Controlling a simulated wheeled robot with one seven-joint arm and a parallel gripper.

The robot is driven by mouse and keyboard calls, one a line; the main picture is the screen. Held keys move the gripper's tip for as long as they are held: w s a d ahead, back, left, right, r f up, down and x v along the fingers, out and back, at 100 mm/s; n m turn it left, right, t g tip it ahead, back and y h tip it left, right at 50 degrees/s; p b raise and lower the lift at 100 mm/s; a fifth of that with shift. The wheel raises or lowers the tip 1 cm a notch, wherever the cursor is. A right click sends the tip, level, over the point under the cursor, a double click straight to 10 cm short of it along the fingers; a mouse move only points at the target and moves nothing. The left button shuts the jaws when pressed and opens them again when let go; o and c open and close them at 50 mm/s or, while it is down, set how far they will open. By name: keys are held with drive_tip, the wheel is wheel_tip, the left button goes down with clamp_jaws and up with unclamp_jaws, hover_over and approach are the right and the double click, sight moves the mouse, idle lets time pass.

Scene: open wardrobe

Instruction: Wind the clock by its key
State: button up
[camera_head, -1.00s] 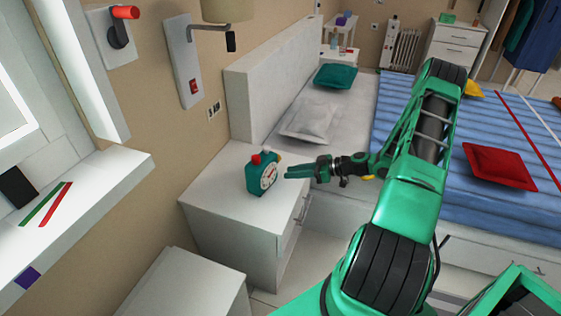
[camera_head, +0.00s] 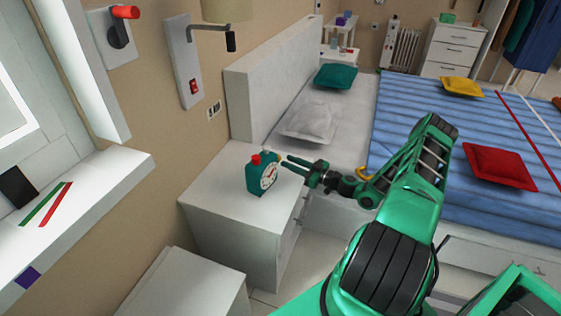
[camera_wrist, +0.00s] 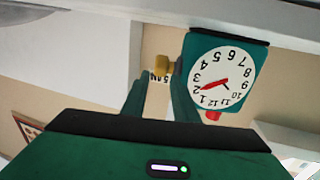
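The teal clock (camera_head: 260,176) with a white dial and a red top button stands upright on the white bedside cabinet (camera_head: 225,203). In the wrist view the clock (camera_wrist: 182,92) appears upside down. Its brass key (camera_wrist: 164,65) sticks out from the clock's side there; in the head view only a small yellowish bit shows near my fingertips. My gripper (camera_head: 284,161) is beside the clock, at its right in the head view. In the wrist view my gripper's fingers (camera_wrist: 159,92) are apart, with the key just beyond the tips and roughly between them. Contact with the key cannot be told.
The bed (camera_head: 470,130) with its striped blue cover lies behind and right of my arm. Its pale headboard (camera_head: 268,95) rises behind the cabinet. A lamp arm (camera_head: 212,29) on the wall hangs above. The cabinet top in front of the clock is clear.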

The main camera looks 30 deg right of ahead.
sight(280, 158)
drive_tip(key=shift+x, duration=2.15)
clamp_jaws()
drive_tip(key=shift+a, duration=0.2)
drive_tip(key=shift+d, duration=0.15)
drive_tip(key=shift+r, duration=0.1)
